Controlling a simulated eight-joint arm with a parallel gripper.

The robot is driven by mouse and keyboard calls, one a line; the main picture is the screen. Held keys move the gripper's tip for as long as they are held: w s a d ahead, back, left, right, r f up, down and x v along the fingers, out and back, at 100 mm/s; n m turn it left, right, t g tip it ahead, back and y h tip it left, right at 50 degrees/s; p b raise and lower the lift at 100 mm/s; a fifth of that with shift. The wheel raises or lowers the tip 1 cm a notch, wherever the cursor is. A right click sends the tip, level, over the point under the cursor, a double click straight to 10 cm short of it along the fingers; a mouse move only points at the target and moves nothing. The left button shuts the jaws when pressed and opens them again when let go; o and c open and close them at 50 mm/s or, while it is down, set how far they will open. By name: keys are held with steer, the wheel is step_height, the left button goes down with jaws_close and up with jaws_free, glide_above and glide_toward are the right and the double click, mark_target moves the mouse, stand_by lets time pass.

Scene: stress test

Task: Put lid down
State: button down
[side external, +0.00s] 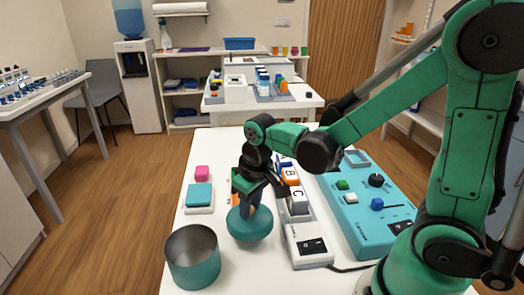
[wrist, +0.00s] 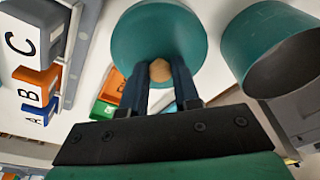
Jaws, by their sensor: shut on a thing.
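The teal round lid (side external: 250,226) is held level or nearly so by my gripper (side external: 243,198) above the white table. In the wrist view my gripper (wrist: 160,82) is shut on the lid's tan knob (wrist: 160,70), with the lid (wrist: 158,32) beyond the fingertips. An open teal pot (side external: 193,262) stands at the table's front left, apart from the lid. Its mouth also shows at the right of the wrist view (wrist: 262,38). I cannot tell exactly how high the lid is above the table.
Further right is a blue panel (side external: 370,222) with knobs and blocks.

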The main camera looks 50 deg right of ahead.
mark_target(252, 213)
steer(key=shift+f, duration=2.25)
steer(key=c, duration=0.6)
jaws_free()
steer(key=shift+f, duration=0.1)
steer(key=shift+c, duration=0.2)
steer(key=r, duration=0.4)
steer(key=s+r, duration=0.1)
steer(key=r, duration=0.3)
steer(key=s+r, duration=0.1)
steer(key=r, duration=0.3)
steer(key=t, duration=0.1)
steer(key=s+t, duration=0.1)
steer(key=t, duration=0.3)
steer(key=shift+s+r, duration=0.2)
steer(key=shift+r, duration=0.05)
